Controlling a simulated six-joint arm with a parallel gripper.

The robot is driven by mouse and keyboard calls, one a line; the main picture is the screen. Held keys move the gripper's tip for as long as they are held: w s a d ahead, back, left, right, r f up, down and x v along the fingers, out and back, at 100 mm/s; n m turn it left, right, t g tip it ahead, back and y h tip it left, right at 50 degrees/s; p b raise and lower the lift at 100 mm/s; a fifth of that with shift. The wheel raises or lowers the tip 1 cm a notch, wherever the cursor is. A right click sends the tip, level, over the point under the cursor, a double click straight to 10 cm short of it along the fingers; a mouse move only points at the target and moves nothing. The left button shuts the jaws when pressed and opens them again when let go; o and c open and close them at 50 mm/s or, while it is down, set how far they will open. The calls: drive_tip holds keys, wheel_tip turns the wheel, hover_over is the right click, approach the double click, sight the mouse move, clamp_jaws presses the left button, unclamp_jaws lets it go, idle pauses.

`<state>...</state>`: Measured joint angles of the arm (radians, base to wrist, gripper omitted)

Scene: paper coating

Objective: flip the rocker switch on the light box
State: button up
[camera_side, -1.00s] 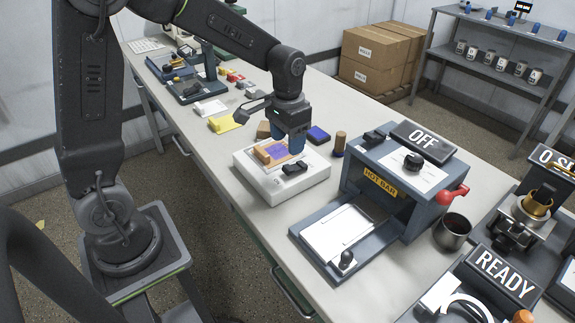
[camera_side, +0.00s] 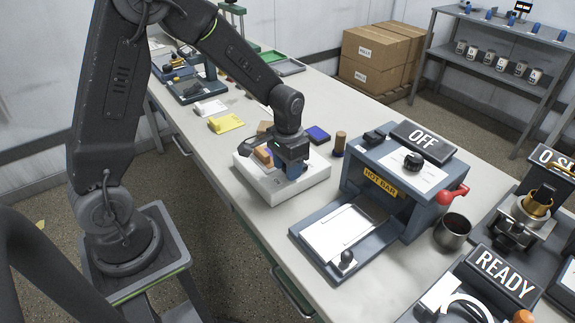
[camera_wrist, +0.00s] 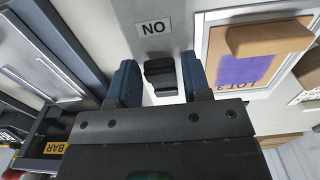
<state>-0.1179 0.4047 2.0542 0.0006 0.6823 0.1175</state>
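The light box (camera_side: 262,186) is a low white box on the bench. My gripper (camera_side: 290,168) is low over the front right part of the box. In the wrist view my gripper (camera_wrist: 158,78) is open, one blue finger on each side of the switch, with gaps visible. In the side view my gripper hides the switch. I cannot tell whether the fingers touch the box top.
A wooden-handled piece and a purple LOT 3 patch (camera_wrist: 245,70) lie on the box, right of my fingers in the wrist view. The hot bar unit (camera_side: 400,195), showing OFF, stands just right.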

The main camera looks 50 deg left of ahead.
drive_tip(key=c, duration=0.6)
drive_tip(key=shift+s+f+t, duration=0.15)
drive_tip(key=shift+t, duration=0.5)
drive_tip(key=shift+s+f+t, duration=0.1)
drive_tip(key=shift+t, duration=0.55)
drive_tip(key=o, duration=0.9)
drive_tip(key=v, duration=1.4)
